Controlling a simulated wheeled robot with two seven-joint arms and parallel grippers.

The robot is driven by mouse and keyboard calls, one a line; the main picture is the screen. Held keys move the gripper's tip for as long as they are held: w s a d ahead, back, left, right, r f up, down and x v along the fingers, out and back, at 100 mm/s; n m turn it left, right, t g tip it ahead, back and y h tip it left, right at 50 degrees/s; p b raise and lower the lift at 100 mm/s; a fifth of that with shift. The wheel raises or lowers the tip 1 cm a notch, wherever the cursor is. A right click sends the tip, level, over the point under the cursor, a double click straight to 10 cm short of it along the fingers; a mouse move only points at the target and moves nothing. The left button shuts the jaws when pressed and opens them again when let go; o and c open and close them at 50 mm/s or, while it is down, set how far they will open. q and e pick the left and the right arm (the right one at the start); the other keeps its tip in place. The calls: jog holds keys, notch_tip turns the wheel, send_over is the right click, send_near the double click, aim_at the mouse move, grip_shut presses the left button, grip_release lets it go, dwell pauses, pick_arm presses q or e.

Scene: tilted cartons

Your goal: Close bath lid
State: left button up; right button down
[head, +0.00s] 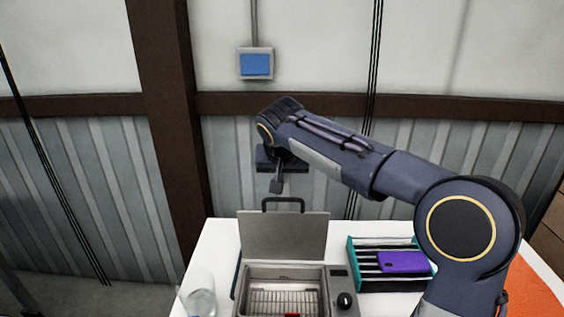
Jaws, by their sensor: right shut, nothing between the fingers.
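The bath (258,271) is a grey metal box on the white table, with a wire rack inside and a black knob at its right. Its lid (285,236) stands open and upright at the back, with a dark handle (284,201) on its top edge. My right arm reaches in from the right across the back of the table. My right gripper (276,187) points down, shut and empty, just above and left of the lid's handle; I cannot tell whether it is behind the lid. My left gripper is not in view.
A teal-edged rack (353,268) holding a purple object (402,262) stands right of the bath. A clear glass (200,298) stands at the front left. An orange mat (537,293) lies at the far right. A corrugated wall (95,180) rises behind the table (222,240).

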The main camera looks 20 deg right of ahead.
aim_at(283, 217)
jog(key=s, duration=0.1)
jog(key=s+a, duration=0.1)
jog(key=s+f, duration=0.1)
jog(key=shift+s+a+f+p, duration=0.1)
jog(key=shift+s+a+p, duration=0.1)
jog(key=shift+a+p, duration=0.1)
